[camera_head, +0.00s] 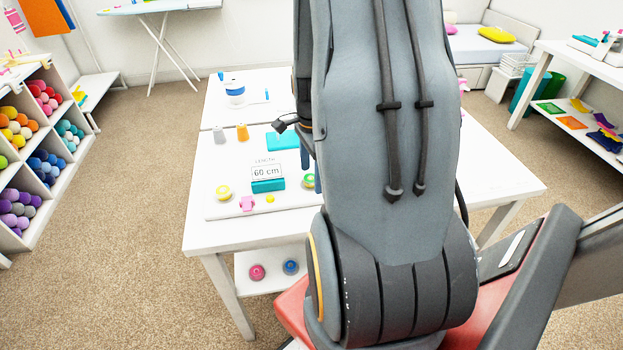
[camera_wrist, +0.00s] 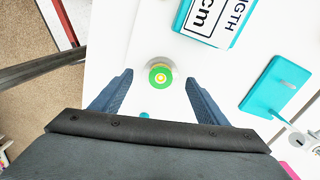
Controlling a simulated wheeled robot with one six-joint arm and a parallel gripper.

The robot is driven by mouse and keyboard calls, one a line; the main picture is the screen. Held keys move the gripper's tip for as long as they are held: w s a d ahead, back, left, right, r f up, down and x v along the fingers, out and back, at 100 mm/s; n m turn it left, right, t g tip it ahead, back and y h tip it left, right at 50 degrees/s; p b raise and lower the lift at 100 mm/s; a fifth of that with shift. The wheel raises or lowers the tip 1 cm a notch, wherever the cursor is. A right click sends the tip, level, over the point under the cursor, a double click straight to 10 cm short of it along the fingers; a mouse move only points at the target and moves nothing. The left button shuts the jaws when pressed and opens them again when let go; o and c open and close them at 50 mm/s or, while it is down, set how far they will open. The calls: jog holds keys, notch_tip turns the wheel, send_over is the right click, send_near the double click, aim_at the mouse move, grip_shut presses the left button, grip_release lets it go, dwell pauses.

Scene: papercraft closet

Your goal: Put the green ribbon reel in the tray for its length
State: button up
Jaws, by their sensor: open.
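The green ribbon reel (camera_wrist: 154,84) has a yellow centre and sits over a pale grey round base on the white tabletop. In the head view a green and yellow reel (camera_head: 309,182) shows beside my arm, right of the sign. My gripper (camera_wrist: 158,77) is open, with its blue fingers on either side of the reel in the wrist picture; I see no contact. I cannot identify the tray.
A yellow reel (camera_head: 223,192) and a pink item (camera_head: 247,204) stand left of the sign. A flat teal piece (camera_wrist: 276,88) lies to the right in the wrist view. Pink (camera_head: 257,272) and blue (camera_head: 290,267) reels are on the lower shelf. My arm hides the table's middle.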

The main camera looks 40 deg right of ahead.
jog(key=shift+f, duration=0.4)
jog(key=c, duration=1.1)
jog(key=shift+r, duration=0.1)
jog(key=shift+r+p, duration=0.75)
jog(key=shift+r, duration=5.75)
jog(key=shift+r+p, duration=1.45)
